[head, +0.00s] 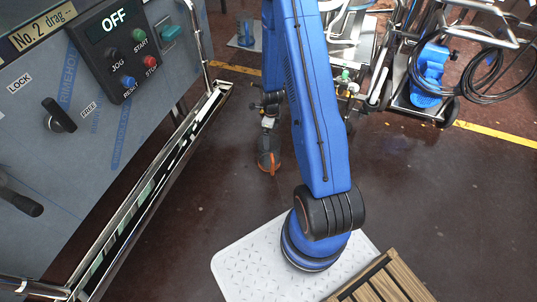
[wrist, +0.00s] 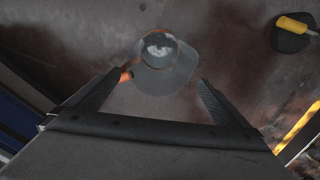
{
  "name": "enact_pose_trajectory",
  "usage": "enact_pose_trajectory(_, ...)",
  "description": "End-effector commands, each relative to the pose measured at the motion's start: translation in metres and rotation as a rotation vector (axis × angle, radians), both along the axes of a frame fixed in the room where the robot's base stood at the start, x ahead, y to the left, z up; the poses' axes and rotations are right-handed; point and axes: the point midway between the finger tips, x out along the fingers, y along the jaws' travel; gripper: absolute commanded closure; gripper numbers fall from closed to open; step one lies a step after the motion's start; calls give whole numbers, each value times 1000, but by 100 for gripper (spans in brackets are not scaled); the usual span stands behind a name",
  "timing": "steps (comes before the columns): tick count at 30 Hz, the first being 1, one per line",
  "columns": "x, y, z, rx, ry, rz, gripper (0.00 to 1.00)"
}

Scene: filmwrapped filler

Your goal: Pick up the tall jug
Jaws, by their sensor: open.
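A dark grey vessel, which I take for the tall jug (wrist: 160,80), is between and just beyond my open fingers in the wrist view. I look down on its round mouth, with something pale inside, and a wider grey body below. A small orange part shows at its left by the left finger. My gripper (wrist: 160,92) is open, one finger on each side; I cannot tell whether either touches. In the head view a grey and orange object (head: 268,158), likely the same jug, stands on the floor below the end of my arm.
A control panel (head: 120,45) on a grey machine with a metal rail (head: 150,190) stands at the left. A wheeled cart with a blue motor (head: 428,75) and cables is at upper right. A dark piece with a yellow handle (wrist: 293,24) lies right of the jug. Floor on the right is open.

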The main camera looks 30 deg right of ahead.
Motion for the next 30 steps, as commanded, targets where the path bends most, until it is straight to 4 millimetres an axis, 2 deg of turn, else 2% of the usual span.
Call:
enact_pose_trajectory(18,0,1,-84,2,1,0,0)
enact_pose_trajectory(22,0,1,-95,1,1,0,0)
enact_pose_trajectory(30,0,1,-104,1,1,2,0)
